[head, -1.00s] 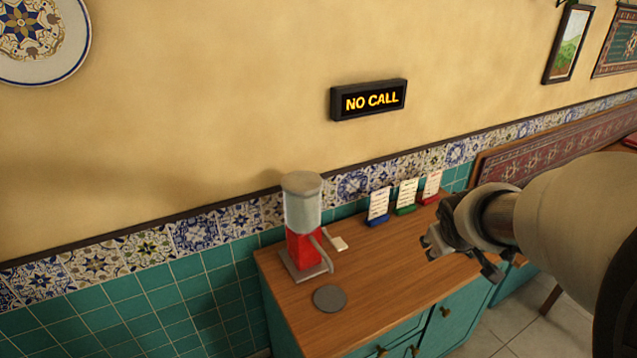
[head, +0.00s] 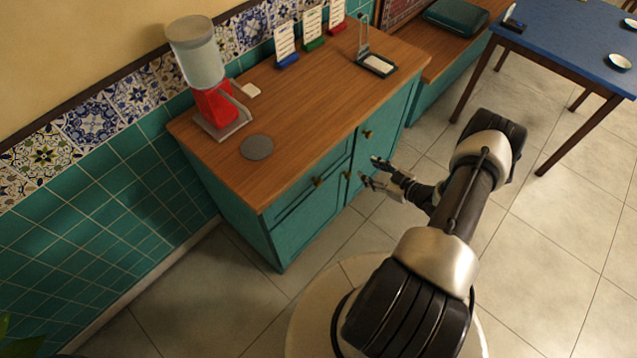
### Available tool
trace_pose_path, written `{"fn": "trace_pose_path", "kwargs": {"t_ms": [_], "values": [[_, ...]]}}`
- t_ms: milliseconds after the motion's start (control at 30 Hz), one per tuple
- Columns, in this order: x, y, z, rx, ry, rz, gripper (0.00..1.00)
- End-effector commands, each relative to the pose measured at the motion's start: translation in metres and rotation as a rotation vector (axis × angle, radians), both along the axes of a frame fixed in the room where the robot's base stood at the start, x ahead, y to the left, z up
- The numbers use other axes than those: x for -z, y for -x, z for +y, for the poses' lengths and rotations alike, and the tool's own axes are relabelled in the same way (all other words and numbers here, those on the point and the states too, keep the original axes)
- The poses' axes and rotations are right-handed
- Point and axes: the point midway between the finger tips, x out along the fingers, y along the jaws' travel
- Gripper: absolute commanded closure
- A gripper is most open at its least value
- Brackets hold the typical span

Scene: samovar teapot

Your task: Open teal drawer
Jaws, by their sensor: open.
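The teal drawer (head: 296,199) is in the upper left front of the teal cabinet (head: 243,228), with a small brass knob (head: 318,182). It looks closed. My gripper (head: 369,170) is open and empty in front of the cabinet, to the right of the drawer knob. Its fingers point left toward the cabinet front and overlap it in the picture near another knob (head: 347,175). I cannot tell whether they touch anything.
A red dispenser (head: 215,106), a grey disc (head: 257,147), card stands (head: 286,44) and a dark tray holder (head: 377,65) stand on the cabinet top. A blue table (head: 575,45) stands at upper right. The tiled floor between is clear.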

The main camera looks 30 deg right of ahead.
Motion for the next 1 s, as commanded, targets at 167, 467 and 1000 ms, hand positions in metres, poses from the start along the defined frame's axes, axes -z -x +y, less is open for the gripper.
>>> {"fn": "trace_pose_path", "kwargs": {"t_ms": [167,467,1000], "values": [[0.045,0.056,0.057,-0.023,-0.183,-0.161,0.52],[0.054,0.089,0.101,-0.032,-0.307,-0.295,0.52],[0.055,-0.003,0.136,-0.039,-0.306,-0.295,0.52]]}}
